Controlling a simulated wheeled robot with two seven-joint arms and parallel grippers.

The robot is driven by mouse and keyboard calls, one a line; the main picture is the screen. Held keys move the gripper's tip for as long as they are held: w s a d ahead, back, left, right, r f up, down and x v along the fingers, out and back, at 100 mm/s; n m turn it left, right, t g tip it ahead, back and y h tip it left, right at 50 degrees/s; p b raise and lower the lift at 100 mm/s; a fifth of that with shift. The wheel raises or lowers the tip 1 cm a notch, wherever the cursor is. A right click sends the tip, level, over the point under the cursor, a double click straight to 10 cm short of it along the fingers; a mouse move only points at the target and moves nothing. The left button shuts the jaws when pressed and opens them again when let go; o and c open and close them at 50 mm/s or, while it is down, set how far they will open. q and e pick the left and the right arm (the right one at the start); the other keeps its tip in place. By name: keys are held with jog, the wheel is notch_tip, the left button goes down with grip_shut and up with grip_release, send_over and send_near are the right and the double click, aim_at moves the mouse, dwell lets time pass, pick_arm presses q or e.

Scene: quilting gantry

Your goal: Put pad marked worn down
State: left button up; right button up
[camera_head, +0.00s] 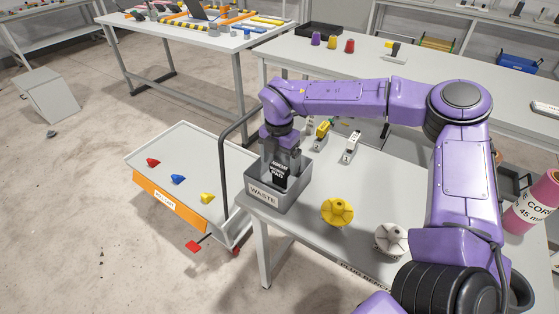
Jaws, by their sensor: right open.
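The black pad (279,174) with white lettering stands inside the grey bin labelled WASTE (265,193), near its middle. The lettering is too small to read surely. My right gripper (281,162) points down over the bin, with its fingers around the pad's upper part. Its jaws are open; whether a finger still touches the pad cannot be told. The pad's lower end is hidden by the bin's front wall. My left gripper is not in view.
The bin sits at the left corner of the grey table, beside a low cart (195,160) with red, blue and yellow pieces. Small yellow and white devices (350,147) stand behind.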

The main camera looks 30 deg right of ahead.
notch_tip(320, 180, up, 12)
jog(key=b, duration=0.1)
jog(key=shift+f, duration=0.15)
dwell(0.3)
